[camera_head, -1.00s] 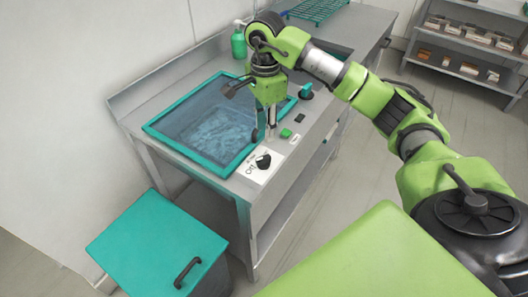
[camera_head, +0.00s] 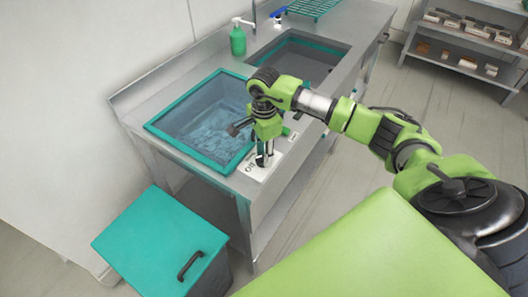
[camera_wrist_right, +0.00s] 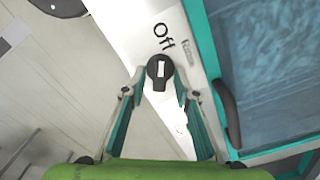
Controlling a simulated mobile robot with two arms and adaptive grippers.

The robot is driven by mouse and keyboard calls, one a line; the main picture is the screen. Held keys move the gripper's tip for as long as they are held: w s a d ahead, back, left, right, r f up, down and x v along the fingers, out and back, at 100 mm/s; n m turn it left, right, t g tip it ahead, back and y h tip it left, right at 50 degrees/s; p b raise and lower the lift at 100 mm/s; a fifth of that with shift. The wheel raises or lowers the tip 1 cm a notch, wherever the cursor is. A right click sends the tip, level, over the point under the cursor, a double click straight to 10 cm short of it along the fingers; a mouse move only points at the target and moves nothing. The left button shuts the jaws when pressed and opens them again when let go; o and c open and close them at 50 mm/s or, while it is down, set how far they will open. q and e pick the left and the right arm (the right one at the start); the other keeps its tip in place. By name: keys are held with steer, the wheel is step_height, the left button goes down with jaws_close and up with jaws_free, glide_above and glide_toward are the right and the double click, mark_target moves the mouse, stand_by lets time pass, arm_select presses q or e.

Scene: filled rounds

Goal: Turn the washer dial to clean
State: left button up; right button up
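The washer dial (camera_wrist_right: 159,72) is a black round knob with a white mark on a white panel (camera_wrist_right: 120,22). In the right wrist view "Off" is printed just beyond it, with a fainter word to the right that looks like "Rinse". My right gripper (camera_head: 264,163) is over the panel at the washer's front corner and hides the dial in the head view. In the right wrist view its fingers (camera_wrist_right: 159,80) are apart, one on each side of the dial. I cannot tell whether they touch it. My left gripper is not in view.
The washer's teal-framed window (camera_head: 200,118) lies left of the panel. A sink (camera_head: 300,58), a green soap bottle (camera_head: 238,41) and a teal rack (camera_head: 312,8) are farther along the counter. A teal lidded bin (camera_head: 150,240) stands in front.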

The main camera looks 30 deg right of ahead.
jaws_close()
steer(key=shift+m+b, duration=0.8)
steer(key=shift+m, duration=0.2)
steer(key=m+b, duration=0.1)
steer(key=m, duration=0.1)
steer(key=shift+f+m, duration=0.1)
steer(key=shift+m, duration=0.2)
steer(key=m+b, duration=0.3)
steer(key=m, duration=0.3)
steer(key=shift+s+a, duration=0.1)
steer(key=shift+s, duration=0.05)
steer(key=m+b, duration=0.2)
steer(key=m, duration=0.4)
steer(key=shift+a+m, duration=0.15)
steer(key=shift+m, duration=0.15)
steer(key=m, duration=0.3)
steer(key=shift+a+r+m+b, duration=0.1)
steer(key=shift+m+b, duration=0.1)
steer(key=shift+m, duration=0.7)
steer(key=shift+r+m+b, duration=0.1)
steer(key=shift+m+b, duration=0.05)
steer(key=shift+m, duration=0.75)
